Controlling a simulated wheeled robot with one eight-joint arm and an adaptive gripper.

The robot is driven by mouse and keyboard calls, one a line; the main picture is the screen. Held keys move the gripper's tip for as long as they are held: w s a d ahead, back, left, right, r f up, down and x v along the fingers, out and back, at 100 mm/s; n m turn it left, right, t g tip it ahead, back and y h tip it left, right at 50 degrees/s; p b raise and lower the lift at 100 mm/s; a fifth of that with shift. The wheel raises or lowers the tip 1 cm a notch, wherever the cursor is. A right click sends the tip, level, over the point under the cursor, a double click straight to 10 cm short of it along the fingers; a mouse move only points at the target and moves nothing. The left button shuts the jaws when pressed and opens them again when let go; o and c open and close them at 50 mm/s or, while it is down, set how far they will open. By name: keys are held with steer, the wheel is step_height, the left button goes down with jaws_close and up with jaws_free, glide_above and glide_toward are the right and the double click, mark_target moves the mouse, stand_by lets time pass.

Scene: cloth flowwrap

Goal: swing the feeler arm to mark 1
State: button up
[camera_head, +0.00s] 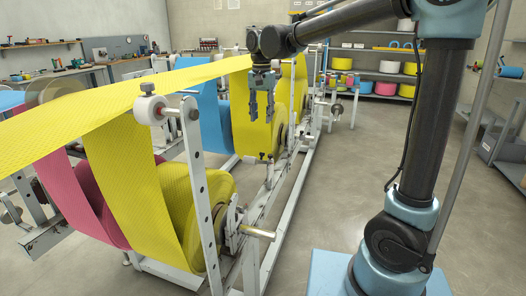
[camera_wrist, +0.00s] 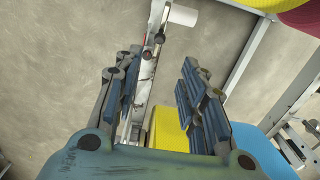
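My gripper (camera_head: 262,108) hangs fingers down over the wrapping machine, in front of a big yellow roll (camera_head: 249,130) in the head view. Its two fingers are apart with nothing between them; the wrist view also shows my gripper (camera_wrist: 155,95) open. Beyond the fingers in the wrist view, a narrow pale metal arm or bar (camera_wrist: 143,75) with a dark joint runs up to a white roller (camera_wrist: 182,15). This may be the feeler arm, but I cannot tell for sure. No mark numbers are readable.
Yellow web (camera_head: 130,95) stretches across the left over a white roller (camera_head: 149,110) on a perforated post (camera_head: 199,190). A nearer yellow roll (camera_head: 190,205) sits low beside it. Shelves (camera_head: 375,68) with coloured rolls stand behind. The floor (camera_head: 330,190) right of the machine is clear.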

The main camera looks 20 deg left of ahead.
step_height(320, 180, down, 15)
steer(key=shift+r, duration=0.15)
stand_by(0.4)
steer(key=shift+c, duration=0.4)
jaws_close()
